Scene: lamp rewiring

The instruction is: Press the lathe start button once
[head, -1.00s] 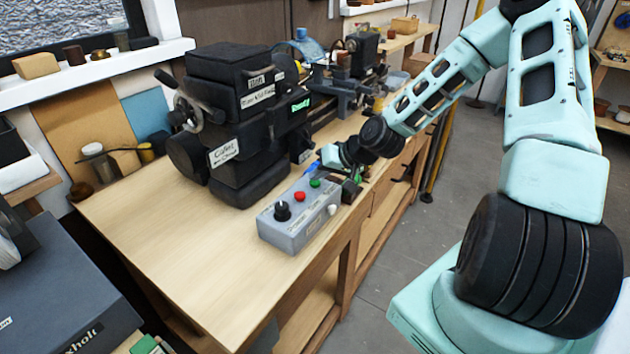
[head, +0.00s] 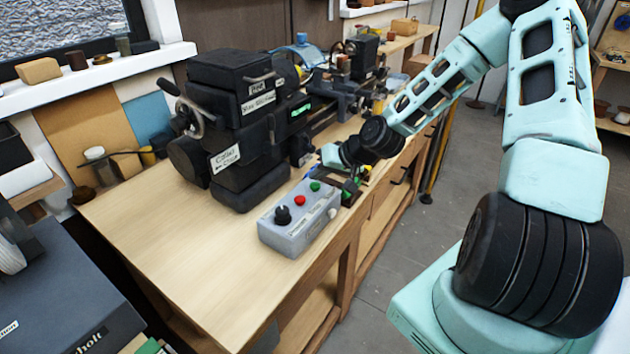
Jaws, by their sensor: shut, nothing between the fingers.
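A grey control box (head: 290,243) sits on the workbench in front of the lathe (head: 240,140). On its top are a black knob (head: 283,214), a red button (head: 300,200) and a green button (head: 315,186). A pale knob (head: 332,213) is on its right side. The labels are too small to read, so I cannot tell which one is marked start. My gripper (head: 311,174) is shut and empty. It points down just behind the green button at the box's far end. I cannot tell whether its tips touch the box.
The lathe body stands close to the left of my gripper. Dark and green small items (head: 350,188) lie just right of the box's far end. The workbench (head: 170,235) is bare at the near left. A dark case (head: 60,290) stands at lower left.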

